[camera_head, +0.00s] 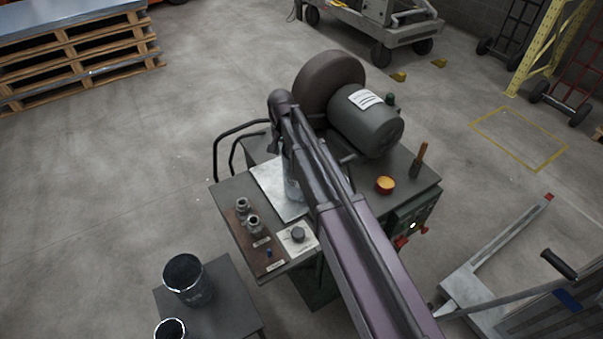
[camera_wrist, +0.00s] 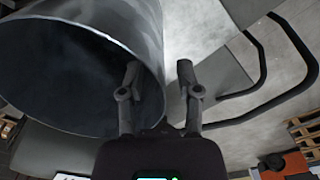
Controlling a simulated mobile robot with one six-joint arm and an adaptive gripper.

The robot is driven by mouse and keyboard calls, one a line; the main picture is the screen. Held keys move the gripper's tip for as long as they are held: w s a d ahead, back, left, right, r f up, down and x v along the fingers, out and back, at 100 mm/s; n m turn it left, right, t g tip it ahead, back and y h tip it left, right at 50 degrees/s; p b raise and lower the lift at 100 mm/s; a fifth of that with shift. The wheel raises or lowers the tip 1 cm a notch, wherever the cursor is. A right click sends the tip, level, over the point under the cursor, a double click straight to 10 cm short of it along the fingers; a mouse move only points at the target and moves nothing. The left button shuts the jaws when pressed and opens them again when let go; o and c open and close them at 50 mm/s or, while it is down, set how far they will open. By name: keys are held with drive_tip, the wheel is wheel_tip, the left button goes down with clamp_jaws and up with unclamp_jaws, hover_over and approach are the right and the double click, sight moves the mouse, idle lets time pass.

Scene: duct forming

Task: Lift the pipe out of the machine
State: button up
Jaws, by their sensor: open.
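The pipe (camera_wrist: 70,75) is a wide grey metal cylinder. Its open mouth fills the left of the wrist view. In the head view only a small blue-grey strip of it (camera_head: 292,190) shows beside my arm, over the machine (camera_head: 228,198), a dark green bench. My gripper (camera_wrist: 158,72) is open in the wrist view. Its left finger is in front of the pipe's mouth and its right finger is outside the rim, so the pipe wall lies between them. I cannot tell whether either finger touches it. My arm hides the gripper in the head view.
The machine top carries a motor (camera_head: 367,122), a large dark wheel (camera_head: 327,80), an orange cup (camera_head: 385,185) and small fittings (camera_head: 248,215). Bent black rails (camera_wrist: 262,75) stand right of my gripper. A side table with dark buckets (camera_head: 188,280) is at front left.

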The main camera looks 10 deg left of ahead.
clamp_jaws()
drive_tip(key=shift+r, duration=0.2)
wheel_tip(320, 180, up, 10)
drive_tip(key=p, duration=1)
drive_tip(key=shift+f, duration=0.2)
idle(0.5)
